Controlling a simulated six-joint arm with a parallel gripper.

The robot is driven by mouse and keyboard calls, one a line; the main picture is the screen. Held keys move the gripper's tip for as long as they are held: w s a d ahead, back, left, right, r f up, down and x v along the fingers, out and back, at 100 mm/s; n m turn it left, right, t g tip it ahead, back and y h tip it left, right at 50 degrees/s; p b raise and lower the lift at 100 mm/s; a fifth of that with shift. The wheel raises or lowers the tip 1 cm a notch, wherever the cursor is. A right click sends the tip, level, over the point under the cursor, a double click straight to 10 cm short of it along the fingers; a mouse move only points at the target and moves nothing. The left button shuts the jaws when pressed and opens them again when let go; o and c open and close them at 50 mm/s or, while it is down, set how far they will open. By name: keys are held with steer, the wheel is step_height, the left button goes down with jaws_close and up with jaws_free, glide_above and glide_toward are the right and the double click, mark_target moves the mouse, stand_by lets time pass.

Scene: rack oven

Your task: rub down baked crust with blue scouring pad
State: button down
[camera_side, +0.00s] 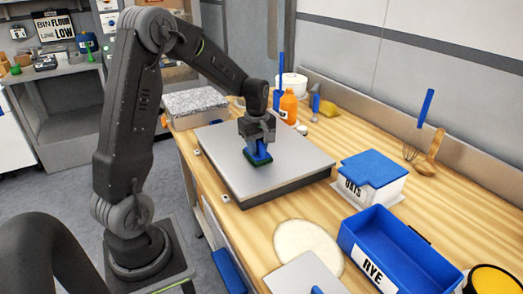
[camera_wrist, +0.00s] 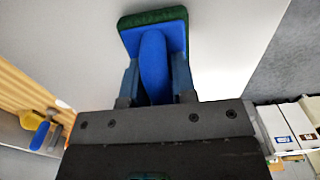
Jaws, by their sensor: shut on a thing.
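The blue scouring pad (camera_side: 259,157) has a blue handle and a dark green scrubbing face. My gripper (camera_side: 258,138) is shut on its handle and holds it upright over the grey metal slab (camera_side: 215,160). The pad's green face is down at the slab's top; I cannot tell whether it presses on it. In the wrist view the pad (camera_wrist: 154,45) sticks out beyond my gripper (camera_wrist: 153,85), its blue handle between the two fingers. No baked crust can be made out on the visible slab surface; any under the pad is hidden.
A blue-lidded OATS box (camera_side: 372,175), an open blue RYE bin (camera_side: 400,255) and a pale round disc (camera_side: 307,247) stand right and front of the slab. An orange bottle (camera_side: 288,106) stands behind it. A whisk (camera_side: 418,125) and wooden spoon (camera_side: 432,152) are at the back right.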

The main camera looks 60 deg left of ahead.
steer(key=shift+a, duration=2.75)
steer(key=shift+d, duration=5.5)
steer(key=shift+d+r, duration=0.1)
steer(key=shift+d, duration=0.1)
step_height(320, 180, up, 8)
steer(key=shift+a, duration=0.1)
